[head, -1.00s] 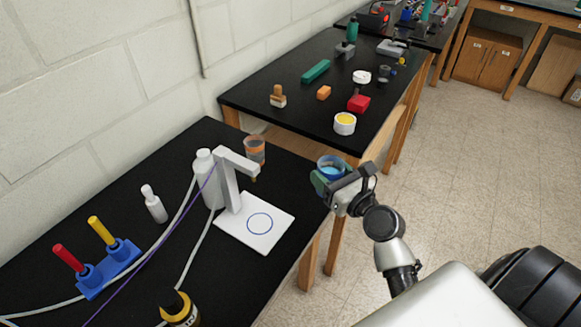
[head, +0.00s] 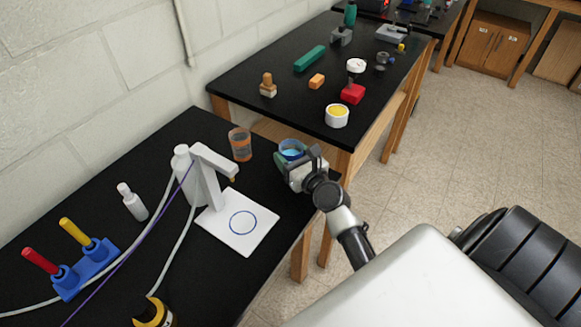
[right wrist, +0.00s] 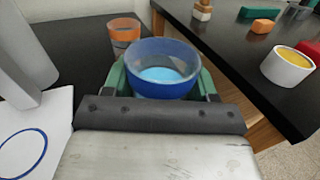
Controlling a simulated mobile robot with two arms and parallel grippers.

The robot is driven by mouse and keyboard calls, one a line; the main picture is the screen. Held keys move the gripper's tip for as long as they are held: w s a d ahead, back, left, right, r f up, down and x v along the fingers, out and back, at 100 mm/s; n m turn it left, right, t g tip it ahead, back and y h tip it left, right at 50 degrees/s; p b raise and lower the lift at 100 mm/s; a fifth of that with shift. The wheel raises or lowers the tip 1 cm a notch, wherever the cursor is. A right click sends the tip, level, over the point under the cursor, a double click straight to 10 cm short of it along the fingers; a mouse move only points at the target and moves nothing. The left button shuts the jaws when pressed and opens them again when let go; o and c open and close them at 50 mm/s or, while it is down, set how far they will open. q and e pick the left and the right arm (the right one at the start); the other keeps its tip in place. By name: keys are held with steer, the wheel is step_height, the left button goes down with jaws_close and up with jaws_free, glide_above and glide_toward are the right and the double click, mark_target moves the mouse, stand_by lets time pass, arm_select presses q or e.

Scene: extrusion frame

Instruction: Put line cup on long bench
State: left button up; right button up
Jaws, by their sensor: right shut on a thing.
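My right gripper (head: 294,166) is shut on a blue cup (head: 291,150) with light-blue contents. In the right wrist view the same cup (right wrist: 162,68) is upright between the green fingers. It is at the right end of the near black bench (head: 222,290); I cannot tell whether its base touches the top. A clear cup with an orange band (head: 240,144) stands just left of it, apart; it also shows in the wrist view (right wrist: 123,35). A second black bench (head: 290,105) stands behind. Which bench is the long one is unclear. My left gripper is not in view.
A white stand (head: 208,175), a white card with a blue ring (head: 238,235) and a white bottle (head: 132,201) are on the near bench. A blue rack (head: 85,268) holds red and yellow sticks. The far bench has a yellow-topped white cup (head: 337,116) and several blocks.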

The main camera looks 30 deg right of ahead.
step_height(320, 180, down, 4)
steer(key=shift+r+b, duration=0.1)
steer(key=shift+b, duration=1.15)
steer(key=shift+f, duration=0.2)
steer(key=shift+r, duration=0.1)
steer(key=shift+a, duration=0.1)
steer(key=o, duration=0.5)
steer(key=shift+f, duration=0.2)
steer(key=shift+c, duration=0.2)
steer(key=o, duration=0.5)
steer(key=shift+c, duration=0.2)
